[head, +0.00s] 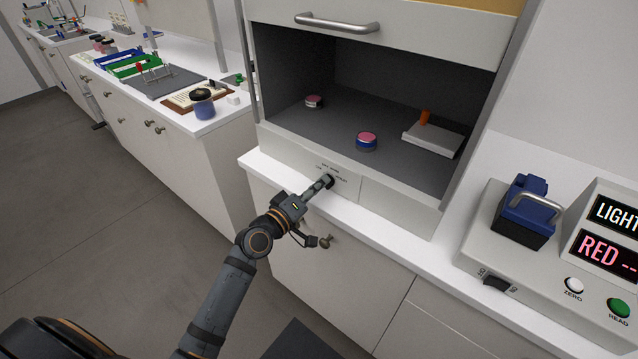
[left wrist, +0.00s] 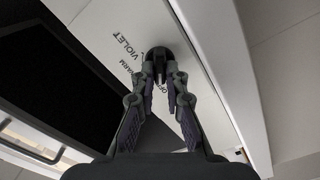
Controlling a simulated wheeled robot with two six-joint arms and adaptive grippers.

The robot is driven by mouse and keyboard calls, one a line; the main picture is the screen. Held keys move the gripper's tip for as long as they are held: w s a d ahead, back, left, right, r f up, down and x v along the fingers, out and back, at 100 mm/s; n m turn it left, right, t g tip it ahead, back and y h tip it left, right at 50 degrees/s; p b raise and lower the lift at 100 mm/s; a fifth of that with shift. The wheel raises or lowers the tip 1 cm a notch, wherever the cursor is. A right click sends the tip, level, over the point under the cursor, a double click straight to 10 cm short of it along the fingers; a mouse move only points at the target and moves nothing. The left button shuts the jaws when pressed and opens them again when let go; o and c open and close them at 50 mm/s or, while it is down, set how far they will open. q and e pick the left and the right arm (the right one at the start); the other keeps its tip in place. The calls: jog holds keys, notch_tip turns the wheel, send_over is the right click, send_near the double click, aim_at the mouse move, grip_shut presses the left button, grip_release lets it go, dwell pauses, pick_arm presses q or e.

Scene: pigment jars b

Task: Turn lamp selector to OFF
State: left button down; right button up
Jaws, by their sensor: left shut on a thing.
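The lamp selector is a dark round knob (left wrist: 158,54) on the pale front panel below the cabinet opening. In the head view the knob (head: 329,181) is partly covered by my left gripper (head: 322,185). My left gripper (left wrist: 160,80) is shut on the knob, with a finger on each side of it in the left wrist view. Printed words beside the knob include VIOLET and WARM; the OFF label is partly hidden by the fingers. I cannot tell exactly which label the knob points to. My right gripper is not in view.
Inside the open cabinet (head: 330,115) are two pink-lidded jars (head: 314,101) (head: 367,141) and a white block with an orange part (head: 432,138). A meter (head: 500,245) with a blue clamp stands right.

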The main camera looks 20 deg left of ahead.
pick_arm(q)
jog(key=shift+n, duration=0.4)
jog(key=c, duration=1.4)
grip_release()
jog(key=v, duration=0.7)
jog(key=shift+s+a, duration=0.1)
jog(key=shift+s, duration=0.1)
